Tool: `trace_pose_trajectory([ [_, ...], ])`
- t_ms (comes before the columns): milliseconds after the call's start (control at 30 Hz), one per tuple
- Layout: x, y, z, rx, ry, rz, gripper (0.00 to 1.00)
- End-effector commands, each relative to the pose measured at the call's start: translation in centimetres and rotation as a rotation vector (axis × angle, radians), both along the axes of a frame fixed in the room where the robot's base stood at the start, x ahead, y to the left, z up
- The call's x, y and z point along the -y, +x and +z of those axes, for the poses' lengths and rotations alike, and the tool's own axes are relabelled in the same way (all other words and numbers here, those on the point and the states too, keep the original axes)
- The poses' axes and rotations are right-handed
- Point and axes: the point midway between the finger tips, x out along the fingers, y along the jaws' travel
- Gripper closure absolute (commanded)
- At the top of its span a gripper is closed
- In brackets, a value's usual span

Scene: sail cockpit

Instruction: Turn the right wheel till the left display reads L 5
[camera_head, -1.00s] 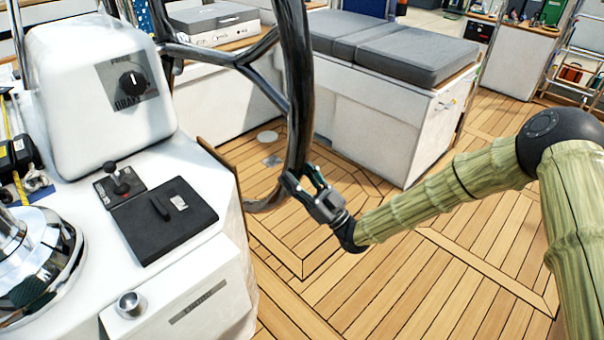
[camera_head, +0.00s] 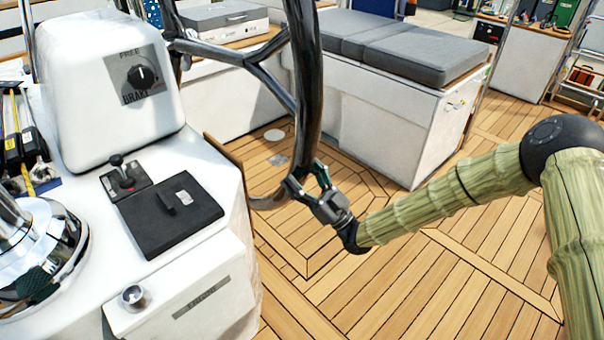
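The dark steering wheel (camera_head: 309,75) stands beside the white pedestal. Part of its rim and forked spokes show. The rim runs down from the top edge and curves left near the floor. My gripper (camera_head: 305,178) is at the lower part of this rim, reaching in from the right. Its two fingers are spread apart, one on each side of the rim. Whether either finger touches the rim is unclear. The white pedestal (camera_head: 98,90) carries a black knob (camera_head: 142,76) marked FREE and BRAKE. No display with a reading is in view.
A black lever (camera_head: 123,170) and a flat black box (camera_head: 168,222) sit on the console at left, near a chrome winch (camera_head: 30,240). A bench with grey cushions (camera_head: 400,48) stands behind the wheel. The wooden deck (camera_head: 440,285) is clear.

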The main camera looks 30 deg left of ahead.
Motion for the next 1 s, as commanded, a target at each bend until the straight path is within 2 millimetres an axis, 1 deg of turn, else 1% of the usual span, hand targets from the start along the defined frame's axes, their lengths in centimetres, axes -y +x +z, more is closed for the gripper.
trace_pose_trajectory([
  [167, 0.1, 0.1, 0.0, -0.001, 0.000, -0.001, 0.33],
  [333, 1.1, 0.0, -0.9, -0.002, 0.000, -0.002, 0.33],
  [800, 7.3, -0.6, -6.0, -0.001, -0.001, -0.002, 0.33],
  [1000, 8.8, -0.8, -7.2, -0.001, 0.000, -0.002, 0.33],
])
